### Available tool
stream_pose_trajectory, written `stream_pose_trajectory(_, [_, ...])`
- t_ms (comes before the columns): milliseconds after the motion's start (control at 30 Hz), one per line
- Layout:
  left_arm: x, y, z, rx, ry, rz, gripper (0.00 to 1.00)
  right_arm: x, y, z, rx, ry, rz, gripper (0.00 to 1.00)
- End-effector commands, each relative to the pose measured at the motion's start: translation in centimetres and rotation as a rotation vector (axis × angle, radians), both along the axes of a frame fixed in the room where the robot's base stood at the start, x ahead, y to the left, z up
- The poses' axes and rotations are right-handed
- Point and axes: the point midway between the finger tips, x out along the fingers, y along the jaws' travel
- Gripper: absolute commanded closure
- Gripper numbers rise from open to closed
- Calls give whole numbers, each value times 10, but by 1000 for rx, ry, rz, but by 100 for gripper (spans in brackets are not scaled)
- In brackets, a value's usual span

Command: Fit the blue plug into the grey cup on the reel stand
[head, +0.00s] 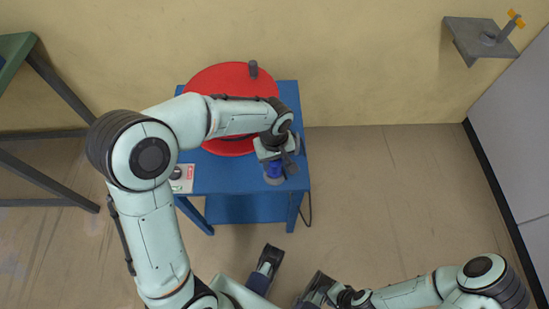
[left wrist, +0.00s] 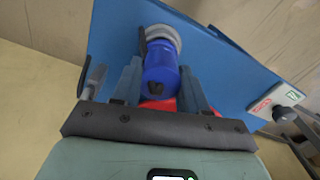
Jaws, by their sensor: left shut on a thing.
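The blue plug (head: 273,170) is between the fingers of my left gripper (head: 280,160), which is shut on it. The left wrist view shows the plug (left wrist: 160,72) between the two fingertips (left wrist: 161,85). The plug's far end meets the round grey cup (left wrist: 162,34) on the blue stand; the cup's rim shows around that end. I cannot tell how deep the plug sits. In the head view the cup (head: 274,182) shows just below the plug. My right gripper (head: 318,287) is at the bottom, away from the stand; its jaws are unclear.
The blue stand (head: 225,180) carries a red reel (head: 205,84) with a dark handle (head: 253,69). A white switch panel (head: 183,178) is on its left side. A green-topped table (head: 14,50) stands left; a grey wall bracket (head: 470,40) is upper right. Floor right of the stand is clear.

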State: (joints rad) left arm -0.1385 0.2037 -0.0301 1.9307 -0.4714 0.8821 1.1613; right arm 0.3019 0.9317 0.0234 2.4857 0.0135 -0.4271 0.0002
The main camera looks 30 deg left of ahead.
Motion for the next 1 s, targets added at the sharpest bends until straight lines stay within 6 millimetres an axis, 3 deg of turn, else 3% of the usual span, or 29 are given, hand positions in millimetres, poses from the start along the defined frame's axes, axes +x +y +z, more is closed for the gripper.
stream_pose_trajectory(367, [0,0,-1,0,0,0,89,0,0,-1,0,0,0,61])
stream_pose_trajectory(767, [0,0,-17,0,1,0,89,0,-1,-12,-2,2,0,61])
stream_pose_trajectory(800, [0,0,-16,1,1,0,44,0,-1,-11,-2,1,-1,61])
stream_pose_trajectory(833, [0,0,-16,1,1,0,34,0,-1,-11,-2,1,-2,61])
stream_pose_trajectory(867, [0,0,-16,1,1,0,27,0,-1,-11,-2,1,-2,61])
stream_pose_trajectory(1000, [0,0,-16,1,1,0,27,0,-2,-11,-4,2,-2,61])
